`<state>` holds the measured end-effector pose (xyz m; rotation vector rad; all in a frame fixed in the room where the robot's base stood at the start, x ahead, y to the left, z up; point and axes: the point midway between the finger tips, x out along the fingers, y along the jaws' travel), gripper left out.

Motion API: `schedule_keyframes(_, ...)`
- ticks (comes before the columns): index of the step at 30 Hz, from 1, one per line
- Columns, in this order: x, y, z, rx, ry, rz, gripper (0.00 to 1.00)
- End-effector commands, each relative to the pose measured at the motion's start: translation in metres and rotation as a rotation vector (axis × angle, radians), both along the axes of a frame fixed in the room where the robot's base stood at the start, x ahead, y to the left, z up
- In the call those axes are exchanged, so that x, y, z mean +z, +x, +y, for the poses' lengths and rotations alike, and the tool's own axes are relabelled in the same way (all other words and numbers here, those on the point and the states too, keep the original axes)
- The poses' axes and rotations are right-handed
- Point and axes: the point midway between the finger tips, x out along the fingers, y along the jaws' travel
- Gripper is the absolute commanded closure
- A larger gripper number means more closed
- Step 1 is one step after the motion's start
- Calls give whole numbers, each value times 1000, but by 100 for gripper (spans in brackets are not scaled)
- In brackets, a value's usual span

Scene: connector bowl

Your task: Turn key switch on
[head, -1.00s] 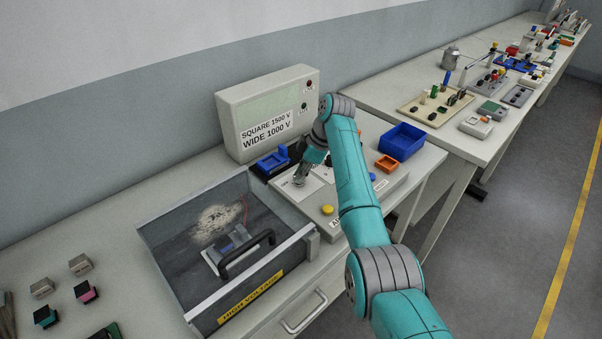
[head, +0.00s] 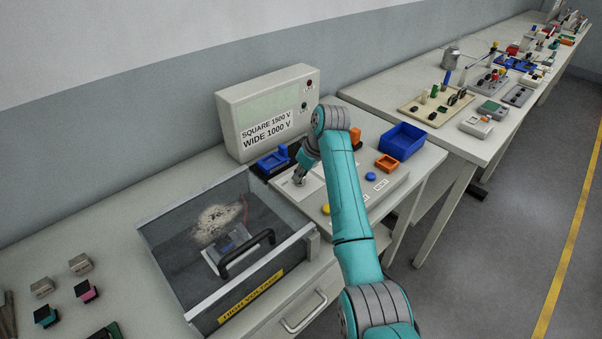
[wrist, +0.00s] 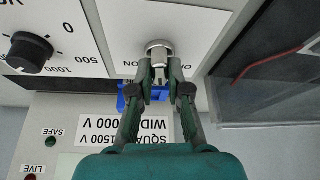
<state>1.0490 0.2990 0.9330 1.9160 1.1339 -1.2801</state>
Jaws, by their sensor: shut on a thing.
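The key switch (wrist: 158,50) is a round silver switch on a white plate marked "ON", at the top middle of the wrist view. My gripper (wrist: 159,78) reaches it from below in that view, with its two fingers shut on the switch's key part. In the head view my gripper (head: 299,179) is down at the left part of the grey control panel (head: 345,205). The switch itself is hidden there behind the fingers, and its exact turn angle is hard to tell.
A black voltage knob (wrist: 30,52) is beside the switch. A clear-lidded high-voltage box (head: 225,245) stands close on the left. A tester (head: 268,110) with SAFE and LIVE lamps stands behind.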

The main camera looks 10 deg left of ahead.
Motion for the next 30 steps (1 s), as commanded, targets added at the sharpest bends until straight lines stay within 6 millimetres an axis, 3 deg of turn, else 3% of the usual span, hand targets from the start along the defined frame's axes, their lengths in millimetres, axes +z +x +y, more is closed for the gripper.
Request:
schedule_keyframes(18,1,-2,3,-581,0,-1,100)
schedule_keyframes(30,1,-2,3,-860,0,-1,100)
